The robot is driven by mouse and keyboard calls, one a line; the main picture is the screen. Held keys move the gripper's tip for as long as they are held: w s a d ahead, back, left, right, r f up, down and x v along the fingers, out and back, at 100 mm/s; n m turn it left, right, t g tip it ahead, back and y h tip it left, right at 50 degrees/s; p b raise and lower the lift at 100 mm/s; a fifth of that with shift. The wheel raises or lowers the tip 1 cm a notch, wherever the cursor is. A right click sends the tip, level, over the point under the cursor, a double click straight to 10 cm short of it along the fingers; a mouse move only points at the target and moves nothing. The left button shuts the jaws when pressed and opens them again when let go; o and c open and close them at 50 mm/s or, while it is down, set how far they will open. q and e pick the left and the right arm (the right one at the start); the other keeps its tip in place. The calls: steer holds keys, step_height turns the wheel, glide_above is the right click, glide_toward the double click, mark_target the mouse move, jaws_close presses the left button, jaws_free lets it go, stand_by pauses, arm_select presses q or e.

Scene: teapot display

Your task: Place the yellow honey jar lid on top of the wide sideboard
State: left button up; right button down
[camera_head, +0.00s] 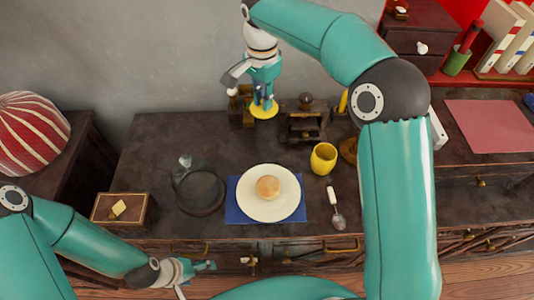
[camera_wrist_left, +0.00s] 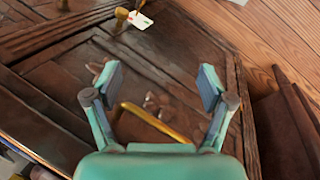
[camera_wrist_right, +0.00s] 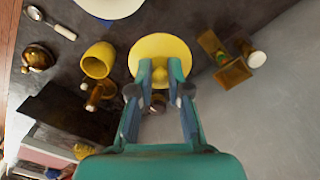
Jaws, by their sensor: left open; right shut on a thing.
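The yellow honey jar lid (camera_head: 264,112) is a round disc near the back edge of the wide sideboard (camera_head: 150,150). My right gripper (camera_head: 263,100) is shut on it from above. In the right wrist view the lid (camera_wrist_right: 160,48) sits at the fingertips (camera_wrist_right: 160,75), its knob between them. I cannot tell whether the lid touches the sideboard top. My left gripper (camera_head: 205,267) is low in front of the sideboard. In the left wrist view it is open (camera_wrist_left: 160,85) and empty, facing a wooden front with a brass handle (camera_wrist_left: 155,123).
A white plate (camera_head: 268,212) with a bun lies on a blue mat. A small wooden box (camera_head: 122,208) is at front left. The sideboard's back left is clear.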

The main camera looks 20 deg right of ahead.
step_height(320, 180, down, 14)
steer(key=shift+f+b, duration=0.2)
steer(key=shift+b, duration=0.1)
steer(key=shift+f, duration=2.65)
steer(key=c, duration=1.1)
jaws_free()
